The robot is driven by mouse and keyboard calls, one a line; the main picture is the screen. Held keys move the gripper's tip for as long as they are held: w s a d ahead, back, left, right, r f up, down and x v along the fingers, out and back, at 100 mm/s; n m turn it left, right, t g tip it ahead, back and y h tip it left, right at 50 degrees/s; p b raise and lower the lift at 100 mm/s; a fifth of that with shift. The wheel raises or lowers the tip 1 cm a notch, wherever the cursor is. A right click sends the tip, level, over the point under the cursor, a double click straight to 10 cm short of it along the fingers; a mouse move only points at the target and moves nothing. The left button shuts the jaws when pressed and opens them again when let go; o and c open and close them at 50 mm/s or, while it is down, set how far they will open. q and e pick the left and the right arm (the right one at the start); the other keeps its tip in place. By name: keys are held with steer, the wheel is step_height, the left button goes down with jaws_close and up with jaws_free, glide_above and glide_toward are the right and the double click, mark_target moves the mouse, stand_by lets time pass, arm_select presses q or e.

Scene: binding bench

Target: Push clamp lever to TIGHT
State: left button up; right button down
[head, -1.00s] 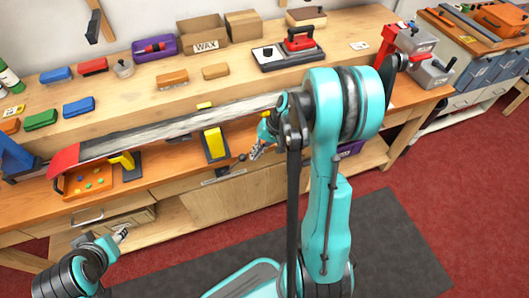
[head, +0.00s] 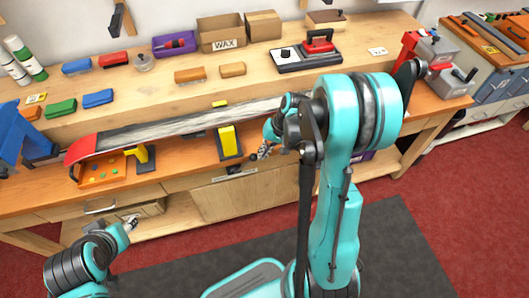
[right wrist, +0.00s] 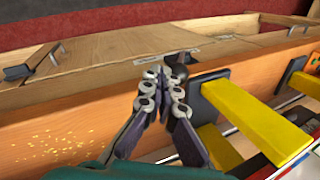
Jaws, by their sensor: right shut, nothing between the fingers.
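My right gripper (head: 264,152) is shut and empty at the bench's front edge, just right of the middle yellow clamp pad (head: 228,139). A small black knob (head: 253,157), apparently the clamp lever's end, is close to the left of its fingertips. In the right wrist view the shut fingertips (right wrist: 164,80) are at a dark round knob (right wrist: 178,73), partly hidden behind them; I cannot tell whether they touch. Black plates with yellow pads (right wrist: 258,118) stand to the right. The TIGHT marking is not readable. My left gripper (head: 131,222) is low at the left, away from the bench.
A ski (head: 180,128) with a red tip lies along the bench above the yellow pads. An orange tray (head: 100,171) with small pieces sits at the left. A waxing iron (head: 318,43) and boxes stand on the rear shelf. Floor in front is clear.

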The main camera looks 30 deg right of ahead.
steer(key=w+a+h, duration=0.1)
steer(key=a+h, duration=0.1)
steer(key=a, duration=0.4)
steer(key=w+a+r+g+h, duration=0.1)
steer(key=w+a+h, duration=0.1)
steer(key=a, duration=0.4)
steer(key=w+a+h, duration=0.1)
steer(key=a+h, duration=0.1)
steer(key=a, duration=0.5)
steer(key=shift+w+r, duration=0.15)
steer(key=shift+w, duration=0.1)
